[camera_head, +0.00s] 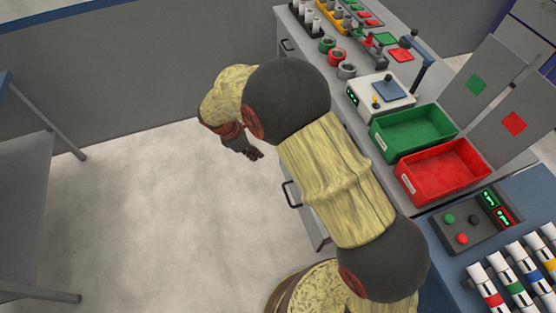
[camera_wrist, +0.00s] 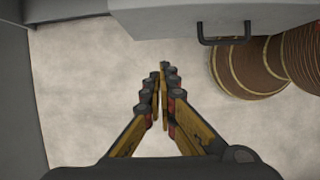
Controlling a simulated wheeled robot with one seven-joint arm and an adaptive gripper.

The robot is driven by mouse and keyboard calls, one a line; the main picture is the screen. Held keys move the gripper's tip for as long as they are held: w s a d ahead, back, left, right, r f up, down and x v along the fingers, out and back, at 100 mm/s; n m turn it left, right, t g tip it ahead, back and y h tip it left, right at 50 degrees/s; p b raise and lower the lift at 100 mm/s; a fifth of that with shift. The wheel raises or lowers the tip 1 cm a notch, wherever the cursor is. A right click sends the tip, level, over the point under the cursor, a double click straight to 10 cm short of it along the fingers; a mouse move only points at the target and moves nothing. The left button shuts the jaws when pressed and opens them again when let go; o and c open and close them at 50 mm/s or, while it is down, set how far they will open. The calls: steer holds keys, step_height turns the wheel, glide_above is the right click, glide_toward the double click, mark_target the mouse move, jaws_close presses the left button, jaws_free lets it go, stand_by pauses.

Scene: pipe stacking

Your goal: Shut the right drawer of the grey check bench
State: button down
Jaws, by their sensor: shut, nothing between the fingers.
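The grey check bench (camera_head: 296,75) runs along the right of the head view, its front facing left. The right drawer's dark handle (camera_head: 291,194) shows at the near end of that front, with most of the drawer hidden behind my arm. In the wrist view, the drawer's light grey front (camera_wrist: 160,20) crosses the top, with its black handle (camera_wrist: 224,40) on the right. The drawer seems to stand out from the bench, but how far I cannot tell. My gripper (camera_head: 256,154) is shut and empty, pointing down beyond the handle; its fingertips (camera_wrist: 164,68) are apart from the drawer.
Another drawer handle (camera_head: 287,45) is at the bench's far end. On top stand a green bin (camera_head: 415,130), a red bin (camera_head: 445,172) and a scale (camera_head: 380,100). A grey table (camera_head: 25,190) is at left. Open floor (camera_head: 170,215) lies between.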

steer(key=w+d+f+b, duration=0.2)
steer(key=d+f+b, duration=0.3)
steer(key=d+f, duration=0.2)
steer(key=shift+x, duration=1.15)
